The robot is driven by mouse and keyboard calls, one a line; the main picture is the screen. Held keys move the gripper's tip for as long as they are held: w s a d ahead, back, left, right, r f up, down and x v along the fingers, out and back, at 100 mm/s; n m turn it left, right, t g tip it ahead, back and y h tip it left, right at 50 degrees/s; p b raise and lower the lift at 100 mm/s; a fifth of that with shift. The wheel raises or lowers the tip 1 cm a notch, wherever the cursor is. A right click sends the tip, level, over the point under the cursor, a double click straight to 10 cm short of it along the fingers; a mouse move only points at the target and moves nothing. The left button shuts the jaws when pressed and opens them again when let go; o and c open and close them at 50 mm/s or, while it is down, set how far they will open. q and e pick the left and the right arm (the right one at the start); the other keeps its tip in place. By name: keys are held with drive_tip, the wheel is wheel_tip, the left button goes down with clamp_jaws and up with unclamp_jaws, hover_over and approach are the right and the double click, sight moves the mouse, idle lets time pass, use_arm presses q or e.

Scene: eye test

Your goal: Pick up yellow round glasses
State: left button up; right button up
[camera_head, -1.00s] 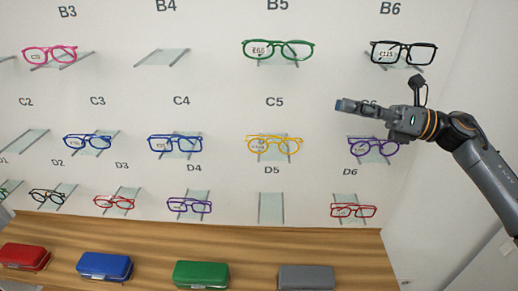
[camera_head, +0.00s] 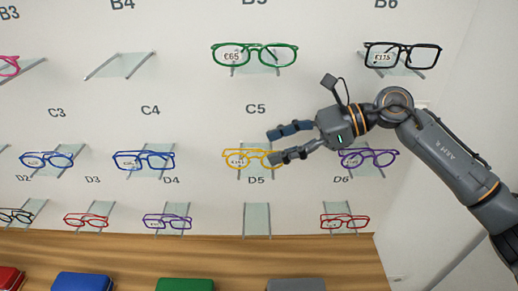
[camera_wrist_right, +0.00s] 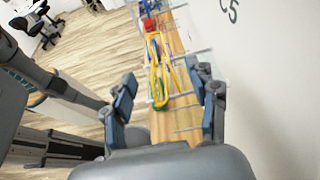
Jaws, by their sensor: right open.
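The yellow round glasses (camera_head: 236,158) sit on the shelf holder under the label C5, with a price tag on a lens. My right gripper (camera_head: 272,147) comes in from the right, open, with its fingertips at the right side of the glasses. One fingertip overlaps the right edge of the frame in the head view. In the right wrist view, the yellow glasses (camera_wrist_right: 152,72) show ahead between the two spread fingers of the right gripper (camera_wrist_right: 165,92). Whether a finger touches them I cannot tell. My left gripper is not in view.
Purple glasses (camera_head: 369,158) are to the right, below my right arm. Blue glasses (camera_head: 143,160) are to the left, green glasses (camera_head: 254,55) above. The holder under D5 (camera_head: 257,220) is empty. A wooden counter (camera_head: 200,245) with coloured cases runs below.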

sight(260, 147)
drive_tip(key=shift+s+a+r+p, duration=0.1)
drive_tip(key=shift+s+a+p, duration=0.05)
drive_tip(key=shift+a+p, duration=0.8)
drive_tip(key=a, duration=0.1)
drive_tip(key=a+f+p, duration=0.1)
drive_tip(key=a, duration=0.1)
drive_tip(key=shift+w+f+p, duration=0.3)
drive_tip(key=shift+w, duration=0.1)
drive_tip(key=shift+a+f, duration=0.15)
drive_tip(key=shift+s, duration=0.1)
drive_tip(key=c, duration=0.9)
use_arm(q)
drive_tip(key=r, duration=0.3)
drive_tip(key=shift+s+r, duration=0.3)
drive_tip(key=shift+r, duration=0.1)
use_arm(e)
drive_tip(key=shift+c, duration=0.4)
